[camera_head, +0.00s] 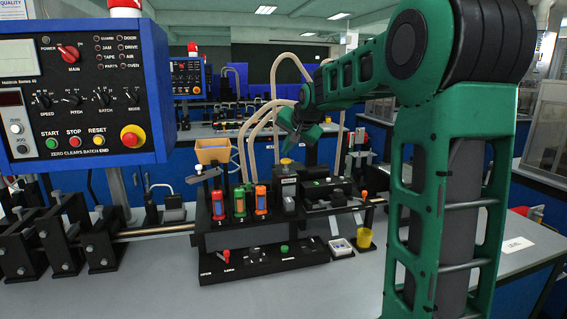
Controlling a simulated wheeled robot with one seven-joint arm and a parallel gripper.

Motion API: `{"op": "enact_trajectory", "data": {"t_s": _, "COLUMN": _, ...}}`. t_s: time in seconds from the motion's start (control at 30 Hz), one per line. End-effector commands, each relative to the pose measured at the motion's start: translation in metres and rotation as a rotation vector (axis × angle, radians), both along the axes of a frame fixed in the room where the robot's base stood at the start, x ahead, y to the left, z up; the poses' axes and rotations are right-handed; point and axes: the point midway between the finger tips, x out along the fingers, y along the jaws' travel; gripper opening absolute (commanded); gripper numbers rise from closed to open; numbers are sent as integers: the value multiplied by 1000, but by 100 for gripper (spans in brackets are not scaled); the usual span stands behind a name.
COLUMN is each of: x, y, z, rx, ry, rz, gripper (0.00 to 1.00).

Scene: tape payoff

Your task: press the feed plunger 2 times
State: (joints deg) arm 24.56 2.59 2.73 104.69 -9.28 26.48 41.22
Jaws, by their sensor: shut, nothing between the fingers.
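A yellow-topped knob (287,162) stands upright on a black box in the middle of the tape machine (222,243). It looks like the feed plunger, but its label is too small to read. My gripper (292,151) points down just above it, shut and empty. I cannot tell whether the tips touch the knob. A green button (284,248) and a red lever (226,255) sit on the machine's front ledge.
Numbered red, green and orange cylinders stand left of the black box. Pale hoses (240,140) arch behind. A yellow cup (365,238) and small white tray (341,247) stand right. A blue control panel (85,90) overhangs the left.

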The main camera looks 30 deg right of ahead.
Motion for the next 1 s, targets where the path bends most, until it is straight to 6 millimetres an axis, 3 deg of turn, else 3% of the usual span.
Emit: {"op": "enact_trajectory", "data": {"t_s": 1.0, "x": -2, "y": 0, "z": -8, "rx": 0, "ry": 0, "rz": 0, "gripper": 0}}
